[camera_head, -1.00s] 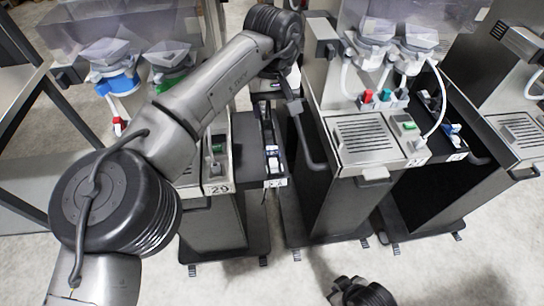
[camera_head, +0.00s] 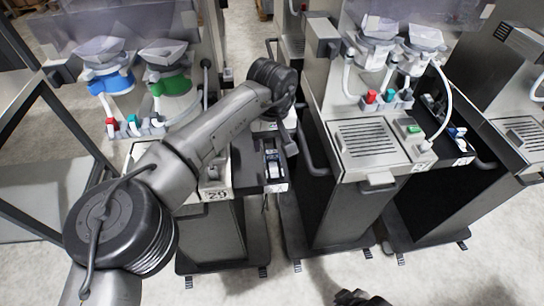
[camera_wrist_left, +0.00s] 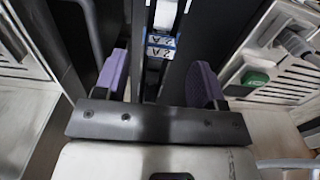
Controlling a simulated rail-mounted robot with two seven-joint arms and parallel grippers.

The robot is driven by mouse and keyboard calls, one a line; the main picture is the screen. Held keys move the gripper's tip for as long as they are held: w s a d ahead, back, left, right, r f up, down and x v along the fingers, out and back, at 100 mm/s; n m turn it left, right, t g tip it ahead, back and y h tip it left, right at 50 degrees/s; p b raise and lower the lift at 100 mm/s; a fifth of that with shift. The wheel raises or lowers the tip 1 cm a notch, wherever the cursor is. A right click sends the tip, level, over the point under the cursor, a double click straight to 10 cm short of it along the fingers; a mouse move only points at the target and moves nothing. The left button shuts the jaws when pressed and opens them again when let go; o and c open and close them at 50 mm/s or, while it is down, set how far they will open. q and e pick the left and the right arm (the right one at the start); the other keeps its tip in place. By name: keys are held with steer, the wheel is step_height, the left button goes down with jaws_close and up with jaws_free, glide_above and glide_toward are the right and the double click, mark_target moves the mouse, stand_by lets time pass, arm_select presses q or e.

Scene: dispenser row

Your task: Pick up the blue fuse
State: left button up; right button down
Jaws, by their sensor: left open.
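A fuse with blue-edged "2A" labels (camera_wrist_left: 160,45) stands in a dark narrow slot at the top centre of the left wrist view. In the head view, a small white and blue piece (camera_head: 272,160) shows in the black tray beside the machine marked 29. I cannot tell for sure that it is the blue fuse. My left gripper (camera_wrist_left: 160,82) is open, its purple pads apart, with the slot between them and nothing held. In the head view my left wrist hangs over that tray and hides part of it.
Another blue piece (camera_head: 457,132) lies in the black tray of the right machine. A grey handle (camera_head: 310,155) stands close right of the left gripper's tray. A green switch (camera_wrist_left: 255,78) is on a panel at the right of the wrist view.

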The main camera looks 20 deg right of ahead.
mark_target(272, 152)
arm_select(q)
step_height(272, 152, down, 3)
steer(key=shift+f+b, duration=0.15)
steer(key=shift+b, duration=0.2)
steer(key=shift+c, duration=0.4)
steer(key=c, duration=1)
